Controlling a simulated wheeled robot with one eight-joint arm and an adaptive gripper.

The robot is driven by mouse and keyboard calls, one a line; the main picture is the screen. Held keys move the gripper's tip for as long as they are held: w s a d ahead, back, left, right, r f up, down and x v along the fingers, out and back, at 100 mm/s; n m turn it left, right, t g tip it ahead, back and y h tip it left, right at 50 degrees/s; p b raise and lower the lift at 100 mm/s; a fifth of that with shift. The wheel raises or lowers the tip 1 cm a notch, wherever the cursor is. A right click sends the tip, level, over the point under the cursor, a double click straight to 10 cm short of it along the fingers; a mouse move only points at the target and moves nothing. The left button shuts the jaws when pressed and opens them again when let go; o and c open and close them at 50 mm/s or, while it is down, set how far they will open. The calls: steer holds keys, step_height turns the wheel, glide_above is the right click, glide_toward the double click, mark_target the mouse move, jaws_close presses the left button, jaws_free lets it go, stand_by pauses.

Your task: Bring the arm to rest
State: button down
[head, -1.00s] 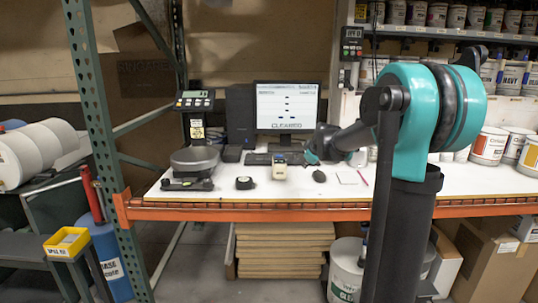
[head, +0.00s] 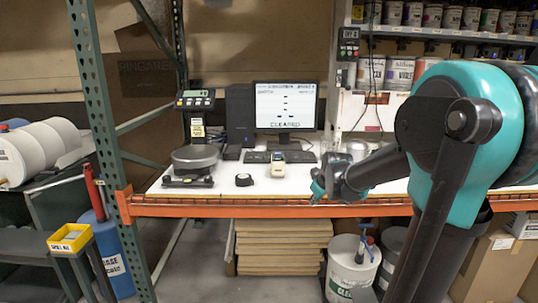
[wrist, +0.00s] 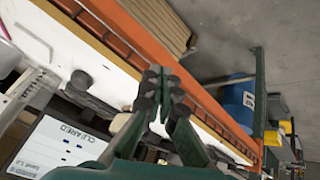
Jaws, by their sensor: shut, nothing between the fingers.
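My gripper (head: 317,188) hangs in the air at the front edge of the white workbench (head: 335,180) in the head view, on the end of my teal and black arm. In the wrist view my gripper (wrist: 160,86) points over the bench edge, its dark fingers shut with nothing between them. The arm is bent, with its large teal joint filling the right of the head view. It hides part of the bench's right end.
A scale (head: 193,164), a black puck-shaped item (head: 244,180), a small yellowish device (head: 278,168) and a monitor (head: 286,112) stand on the bench. A white bucket (head: 351,266) is under it. Shelves of cans (head: 430,17) are behind right. A yellow bin (head: 70,238) is at left.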

steer(key=s+d+f+m+g, duration=0.1)
steer(key=s+f, duration=0.3)
steer(key=s, duration=0.4)
steer(key=s+f+m+g, duration=0.1)
steer(key=s+f+m, duration=0.2)
steer(key=s, duration=0.6)
steer(key=s+d+f+m+h, duration=0.1)
steer(key=s+f+m, duration=0.2)
steer(key=s+f, duration=0.3)
steer(key=shift+s+d+f+g, duration=0.3)
steer(key=shift+s+g, duration=0.1)
steer(key=shift+s, duration=0.85)
